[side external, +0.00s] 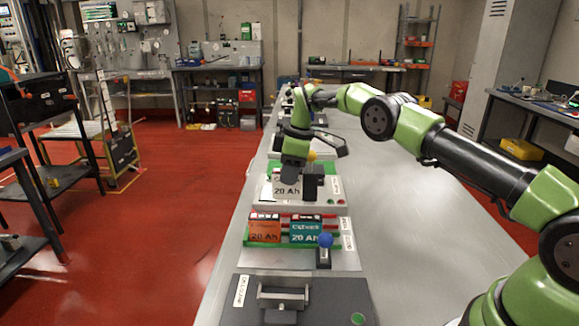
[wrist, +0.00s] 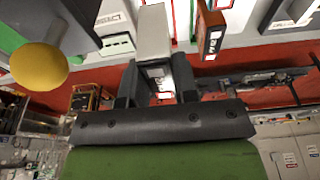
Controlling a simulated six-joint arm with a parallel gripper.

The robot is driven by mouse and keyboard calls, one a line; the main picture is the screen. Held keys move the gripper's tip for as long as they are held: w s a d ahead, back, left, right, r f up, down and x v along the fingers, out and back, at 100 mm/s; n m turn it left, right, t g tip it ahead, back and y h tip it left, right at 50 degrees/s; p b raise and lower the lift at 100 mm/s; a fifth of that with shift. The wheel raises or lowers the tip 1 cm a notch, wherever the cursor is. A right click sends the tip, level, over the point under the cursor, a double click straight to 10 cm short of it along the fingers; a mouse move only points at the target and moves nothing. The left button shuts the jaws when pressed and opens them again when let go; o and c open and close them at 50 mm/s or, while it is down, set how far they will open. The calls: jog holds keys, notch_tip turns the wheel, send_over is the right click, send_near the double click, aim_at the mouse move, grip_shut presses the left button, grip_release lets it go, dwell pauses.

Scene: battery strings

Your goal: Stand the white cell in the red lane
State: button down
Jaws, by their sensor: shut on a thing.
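My gripper (side external: 293,166) is shut on the white cell (side external: 284,189), which is marked 20 Ah. In the wrist view the white cell (wrist: 153,32) sits between the two dark fingers of my gripper (wrist: 157,84). In the side view the cell is behind the orange cell (side external: 264,230) and the teal cell (side external: 305,231), which stand side by side in the front tray. A red strip (side external: 298,216) runs along the back of that tray, with green strips in front. Whether the white cell's lower edge touches anything cannot be told.
A yellow knob (wrist: 40,64) is close beside my gripper in the wrist view. A blue knob (side external: 325,240) on a dark post stands at the front tray's right. A dark unit with a handle (side external: 284,297) lies nearest. The bench is bare to the right.

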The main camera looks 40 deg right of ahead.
aim_at(290, 197)
jog(key=shift+f, duration=3.6)
jog(key=shift+f, duration=0.2)
jog(key=c, duration=0.8)
grip_release()
jog(key=r, duration=0.3)
jog(key=s+d+r, duration=0.1)
jog(key=r, duration=0.5)
jog(key=shift+s+d+r, duration=0.15)
jog(key=shift+s+r, duration=0.1)
jog(key=shift+r, duration=0.15)
